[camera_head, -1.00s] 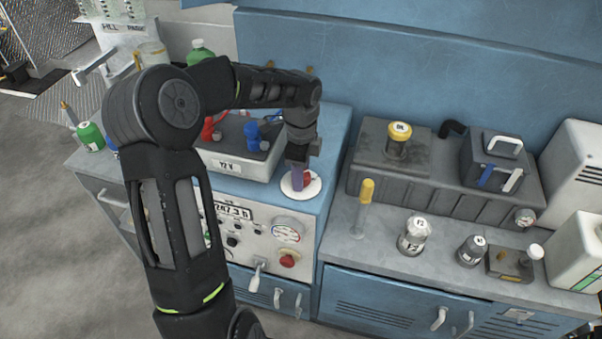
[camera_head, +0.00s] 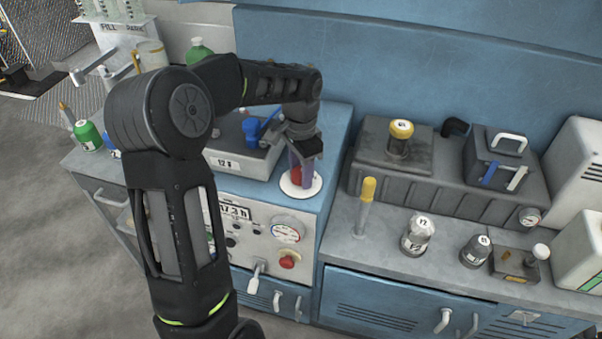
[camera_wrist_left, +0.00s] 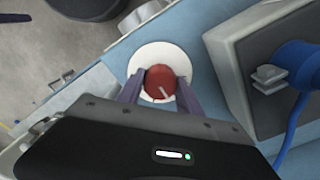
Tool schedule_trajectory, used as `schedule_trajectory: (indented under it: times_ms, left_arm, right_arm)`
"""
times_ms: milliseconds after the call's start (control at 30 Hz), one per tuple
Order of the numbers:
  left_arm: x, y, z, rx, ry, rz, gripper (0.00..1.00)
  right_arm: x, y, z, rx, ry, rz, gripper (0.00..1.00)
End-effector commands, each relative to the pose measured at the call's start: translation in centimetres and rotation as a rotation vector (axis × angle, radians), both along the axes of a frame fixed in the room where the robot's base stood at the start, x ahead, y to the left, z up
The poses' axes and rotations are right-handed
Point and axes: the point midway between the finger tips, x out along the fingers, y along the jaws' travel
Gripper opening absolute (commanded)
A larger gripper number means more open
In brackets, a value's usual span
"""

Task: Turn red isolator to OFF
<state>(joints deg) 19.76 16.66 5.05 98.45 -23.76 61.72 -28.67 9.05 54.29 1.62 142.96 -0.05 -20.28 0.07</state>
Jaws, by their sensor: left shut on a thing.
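The red isolator (camera_head: 297,175) is a red knob on a round white plate (camera_head: 290,190), on the blue cabinet top near its right front corner. In the left wrist view the knob (camera_wrist_left: 160,82) shows a pale pointer line slanting down and to the right, on the white plate (camera_wrist_left: 150,57). My left gripper (camera_head: 301,172) comes down from above and is shut on the knob, one purple finger on each side. The fingers (camera_wrist_left: 158,92) also show in the left wrist view. No OFF mark is readable. My right gripper is not in view.
A grey box with a blue connector (camera_head: 251,130) stands left of the gripper. The front panel has a gauge (camera_head: 287,230), a red button (camera_head: 289,261) and a lever (camera_head: 256,278). A lower bench to the right holds a yellow-topped post (camera_head: 366,205) and several bottles.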

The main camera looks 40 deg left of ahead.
Motion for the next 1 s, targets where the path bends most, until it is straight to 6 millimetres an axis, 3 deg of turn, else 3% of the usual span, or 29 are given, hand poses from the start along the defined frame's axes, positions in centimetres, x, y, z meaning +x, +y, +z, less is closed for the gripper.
schedule_trajectory:
  times_ms: [600,1000]
  left_arm:
    - [0.1,0.0,0.1,0.0,-0.004,0.565,0.02]
    - [0.1,0.0,0.1,0.0,-0.004,0.76,0.02]
  right_arm:
    - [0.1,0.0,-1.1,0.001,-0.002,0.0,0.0]
    - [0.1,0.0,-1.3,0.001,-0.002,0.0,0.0]
